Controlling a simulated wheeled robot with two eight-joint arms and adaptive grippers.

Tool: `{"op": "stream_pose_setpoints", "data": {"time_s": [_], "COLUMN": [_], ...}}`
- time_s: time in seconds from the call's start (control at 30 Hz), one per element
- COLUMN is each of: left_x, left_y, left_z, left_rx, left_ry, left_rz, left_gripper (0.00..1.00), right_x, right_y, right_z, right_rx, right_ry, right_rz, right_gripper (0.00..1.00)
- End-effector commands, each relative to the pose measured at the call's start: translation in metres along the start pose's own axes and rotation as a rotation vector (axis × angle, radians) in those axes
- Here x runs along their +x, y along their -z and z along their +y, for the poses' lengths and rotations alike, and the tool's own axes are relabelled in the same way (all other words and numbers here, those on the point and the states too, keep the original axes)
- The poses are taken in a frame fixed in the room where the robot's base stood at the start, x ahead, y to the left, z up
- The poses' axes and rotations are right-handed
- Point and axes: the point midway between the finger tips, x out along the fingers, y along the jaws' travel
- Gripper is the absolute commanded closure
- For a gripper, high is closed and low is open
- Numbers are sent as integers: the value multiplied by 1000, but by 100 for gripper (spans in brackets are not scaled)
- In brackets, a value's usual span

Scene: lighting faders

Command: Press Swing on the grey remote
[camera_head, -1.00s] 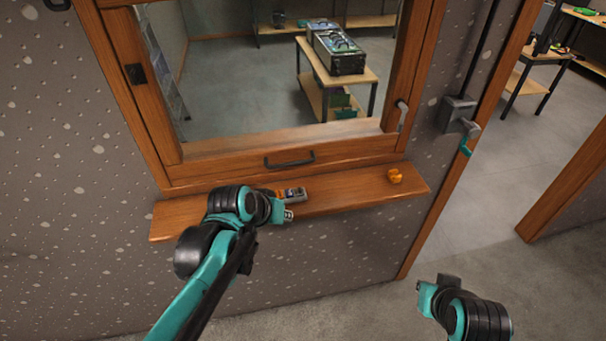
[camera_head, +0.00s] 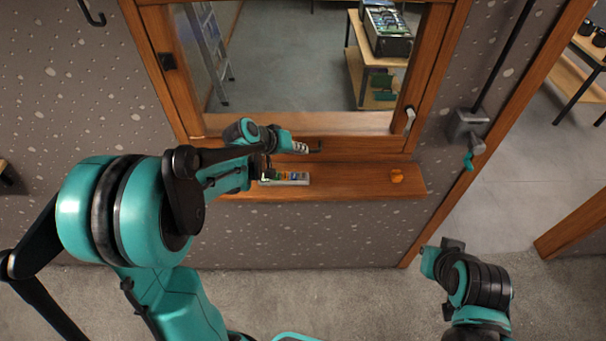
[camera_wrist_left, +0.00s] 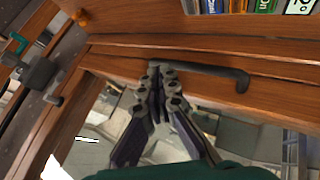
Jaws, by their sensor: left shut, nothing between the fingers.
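The grey remote (camera_head: 292,180) lies on the wooden sill below the window, with coloured buttons on its face. In the left wrist view only a strip of its coloured, labelled buttons (camera_wrist_left: 238,6) shows at the top edge; I cannot make out which one is Swing. My left gripper (camera_head: 303,148) is above and behind the remote, near the dark window handle. In the left wrist view its fingers (camera_wrist_left: 160,72) are closed together, empty, beside that handle and apart from the remote. My right gripper (camera_head: 432,259) is at the lower right, far from the sill; its fingers are unclear.
The dark window handle (camera_wrist_left: 205,68) lies close to my left fingers. A small orange object (camera_head: 397,176) sits on the right of the sill (camera_head: 350,187). A grey crank box (camera_head: 467,124) is on the wall to the right, before the doorway.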

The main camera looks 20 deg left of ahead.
Motion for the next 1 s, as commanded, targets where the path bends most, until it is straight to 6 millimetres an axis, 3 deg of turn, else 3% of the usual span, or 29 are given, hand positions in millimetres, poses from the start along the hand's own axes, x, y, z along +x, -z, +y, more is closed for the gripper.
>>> {"op": "stream_pose_setpoints", "data": {"time_s": [0.27, 0.8, 1.0], "left_x": [6, 55, 62], "left_y": [-5, -40, -45], "left_z": [-4, -40, -45], "left_rx": [1, 1, 1], "left_ry": [0, 0, 0], "left_rz": [0, 0, 0], "left_gripper": [100, 100, 100], "right_x": [6, 50, 56], "right_y": [-4, -36, -40], "right_z": [0, 0, 0], "right_rx": [0, 0, 0], "right_ry": [0, 0, 0], "right_rz": [0, 0, 0], "right_gripper": [100, 100, 100]}}
